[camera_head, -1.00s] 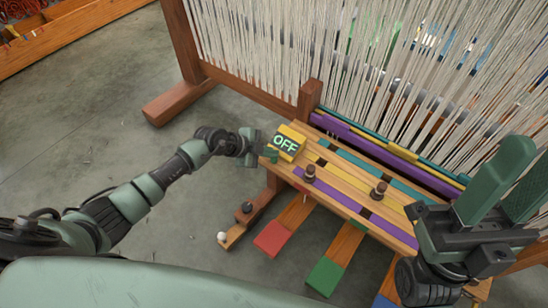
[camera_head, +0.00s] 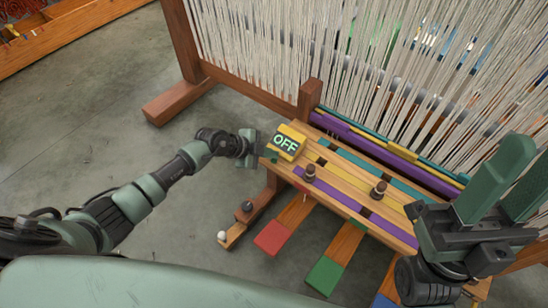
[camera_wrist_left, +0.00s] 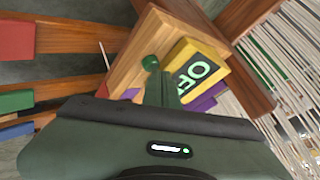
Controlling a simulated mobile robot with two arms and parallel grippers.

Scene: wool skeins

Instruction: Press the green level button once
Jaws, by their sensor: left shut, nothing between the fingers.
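The yellow box (camera_head: 289,141) on the loom's wooden board has a dark display reading OFF in green. In the left wrist view the box (camera_wrist_left: 190,68) stands just beyond my fingers. A small round green button (camera_wrist_left: 150,62) sits on the wood beside the box. My left gripper (camera_head: 266,151) is shut and empty at the board's left end, close to the box. In the wrist view its shut fingers (camera_wrist_left: 160,88) point toward the button; I cannot tell whether they touch it. My right gripper (camera_head: 516,150) is open and empty at the right.
The loom board (camera_head: 345,175) carries coloured strips and two dark knobs (camera_head: 379,188). White warp threads (camera_head: 350,60) rise behind it. Red (camera_head: 270,238) and green (camera_head: 325,275) pedals lie below. The grey floor (camera_head: 110,130) at left is clear.

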